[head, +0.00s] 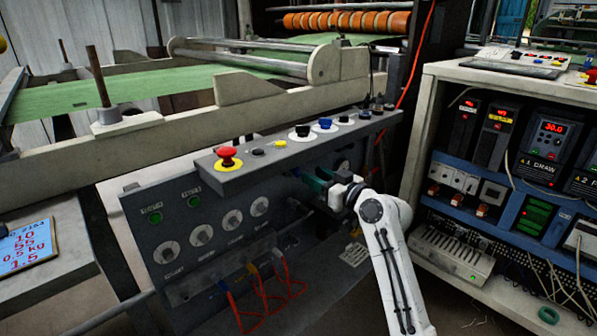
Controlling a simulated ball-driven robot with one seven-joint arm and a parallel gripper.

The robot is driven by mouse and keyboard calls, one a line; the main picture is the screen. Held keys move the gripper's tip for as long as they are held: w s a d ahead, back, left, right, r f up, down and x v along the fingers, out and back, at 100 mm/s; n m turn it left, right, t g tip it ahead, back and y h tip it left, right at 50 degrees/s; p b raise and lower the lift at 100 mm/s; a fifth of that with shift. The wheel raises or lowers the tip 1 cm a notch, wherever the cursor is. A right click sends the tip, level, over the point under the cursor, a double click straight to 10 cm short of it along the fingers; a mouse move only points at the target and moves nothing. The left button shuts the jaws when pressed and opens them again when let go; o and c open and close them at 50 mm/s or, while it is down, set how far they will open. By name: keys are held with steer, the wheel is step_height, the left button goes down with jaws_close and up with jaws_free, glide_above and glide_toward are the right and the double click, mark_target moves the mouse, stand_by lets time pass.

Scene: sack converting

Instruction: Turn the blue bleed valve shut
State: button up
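A small blue fitting (223,286) sits at the left end of a row of valve fittings low on the front of the grey control panel.
The ledge (290,153) carries a red emergency button (228,157) and several knobs, one blue (325,123). An electrical cabinet (500,190) stands at right.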

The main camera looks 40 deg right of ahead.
mark_target(300, 168)
steer(key=w+b, duration=0.1)
steer(key=w, duration=0.4)
steer(key=shift+w+a, duration=0.1)
steer(key=shift+w, duration=0.3)
steer(key=c, duration=0.7)
